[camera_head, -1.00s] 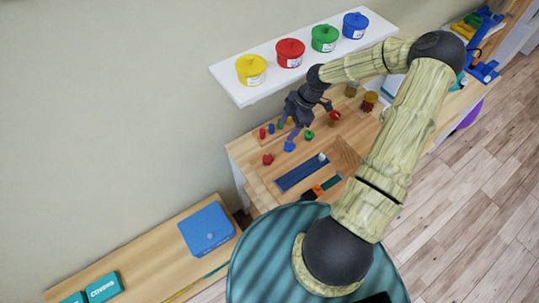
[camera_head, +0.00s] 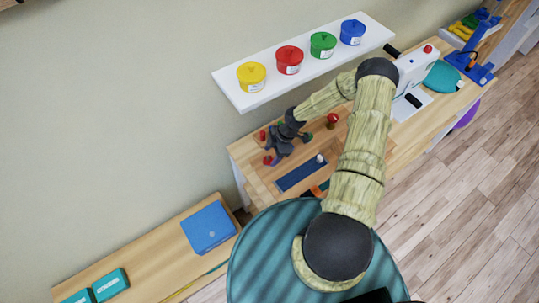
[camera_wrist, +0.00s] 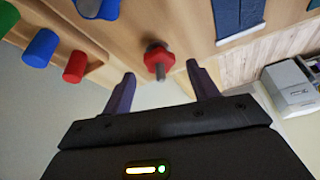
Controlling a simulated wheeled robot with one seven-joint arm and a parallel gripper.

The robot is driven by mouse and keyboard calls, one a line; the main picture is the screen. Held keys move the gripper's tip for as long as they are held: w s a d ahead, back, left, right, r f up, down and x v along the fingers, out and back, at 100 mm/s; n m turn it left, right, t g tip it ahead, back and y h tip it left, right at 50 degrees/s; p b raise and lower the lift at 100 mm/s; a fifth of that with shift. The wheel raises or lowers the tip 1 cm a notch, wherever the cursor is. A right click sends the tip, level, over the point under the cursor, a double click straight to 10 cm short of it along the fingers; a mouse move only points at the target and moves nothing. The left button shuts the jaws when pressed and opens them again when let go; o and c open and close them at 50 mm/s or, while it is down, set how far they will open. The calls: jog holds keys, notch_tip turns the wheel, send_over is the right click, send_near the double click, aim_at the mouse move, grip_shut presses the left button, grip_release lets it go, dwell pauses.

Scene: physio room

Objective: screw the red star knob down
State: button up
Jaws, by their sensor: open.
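The red star knob (camera_wrist: 158,57) sits on the wooden board, with a grey stud end showing at its middle. In the head view the red star knob (camera_head: 267,160) is at the board's left part, partly beside my gripper's fingers. My gripper (camera_wrist: 160,76) is open and empty in the wrist view, its two dark fingers on either side of the knob's line and apart from it. In the head view my gripper (camera_head: 272,154) is over the board's left end, close to the knob.
Red (camera_wrist: 75,67), blue (camera_wrist: 41,48) and green pegs stand left of the knob in the wrist view. A blue strip (camera_head: 300,174) lies in the board. A white shelf (camera_head: 233,91) with coloured pots overhangs behind. A white machine (camera_head: 418,66) stands to the right.

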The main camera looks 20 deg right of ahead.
aim_at(268, 161)
jog(key=shift+p+x, duration=0.35)
jog(key=shift+x, duration=1.1)
jog(key=shift+c, duration=0.2)
jog(key=c, duration=1)
jog(key=shift+o, duration=0.2)
jog(key=shift+m+b, duration=0.3)
